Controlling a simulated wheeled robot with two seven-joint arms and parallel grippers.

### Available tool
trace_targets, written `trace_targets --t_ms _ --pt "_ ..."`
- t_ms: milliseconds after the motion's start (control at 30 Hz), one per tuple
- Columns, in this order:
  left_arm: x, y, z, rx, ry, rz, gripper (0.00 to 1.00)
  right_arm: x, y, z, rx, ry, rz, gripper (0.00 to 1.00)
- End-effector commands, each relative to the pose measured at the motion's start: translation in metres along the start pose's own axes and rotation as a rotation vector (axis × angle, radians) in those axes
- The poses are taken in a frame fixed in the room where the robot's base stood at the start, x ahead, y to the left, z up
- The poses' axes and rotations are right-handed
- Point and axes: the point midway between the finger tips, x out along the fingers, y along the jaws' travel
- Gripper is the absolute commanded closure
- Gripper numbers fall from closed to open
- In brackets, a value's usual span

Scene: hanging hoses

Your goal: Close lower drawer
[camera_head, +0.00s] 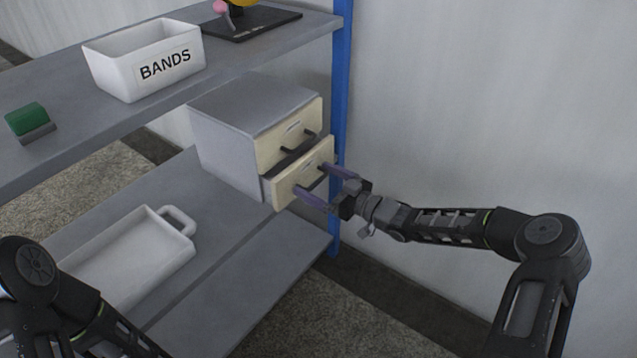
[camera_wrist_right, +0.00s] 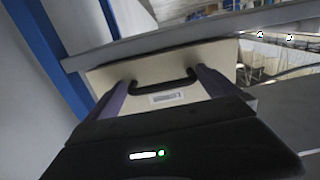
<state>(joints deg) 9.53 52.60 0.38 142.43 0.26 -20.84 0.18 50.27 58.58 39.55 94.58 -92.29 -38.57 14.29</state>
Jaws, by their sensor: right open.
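The small grey cabinet (camera_head: 225,150) stands on the lower shelf, with two cream drawers facing right. The lower drawer (camera_head: 284,192) sticks out a little past the upper drawer (camera_head: 295,130). My right gripper (camera_head: 309,178) is open in front of the lower drawer, its purple fingers spread close to the drawer front. The right wrist view shows the cream drawer front (camera_wrist_right: 125,73) and its dark handle (camera_wrist_right: 163,86) between the two fingers of my right gripper (camera_wrist_right: 160,82). I cannot tell whether the fingers touch the front. My left arm shows at bottom left; its gripper is out of view.
A blue post (camera_head: 342,60) stands right beside the cabinet, near my right gripper. A white tray (camera_head: 125,262) lies on the lower shelf. The upper shelf holds a white BANDS bin (camera_head: 125,60) and a green block (camera_head: 27,120).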

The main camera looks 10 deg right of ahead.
Motion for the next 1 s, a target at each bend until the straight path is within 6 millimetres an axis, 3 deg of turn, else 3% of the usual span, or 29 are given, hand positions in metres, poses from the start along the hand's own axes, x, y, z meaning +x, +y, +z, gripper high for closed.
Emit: trace_targets --t_ms 167,1000 --pt "-0.0003 0.0000 -0.0002 0.000 0.000 0.000 1.00 -0.0002 0.0000 -0.0002 0.000 0.000 0.000 0.00" --pt "-0.0003 0.0001 0.0000 0.000 0.000 0.000 1.00 -0.0013 0.0027 -0.0001 -0.001 -0.001 0.005 0.69"
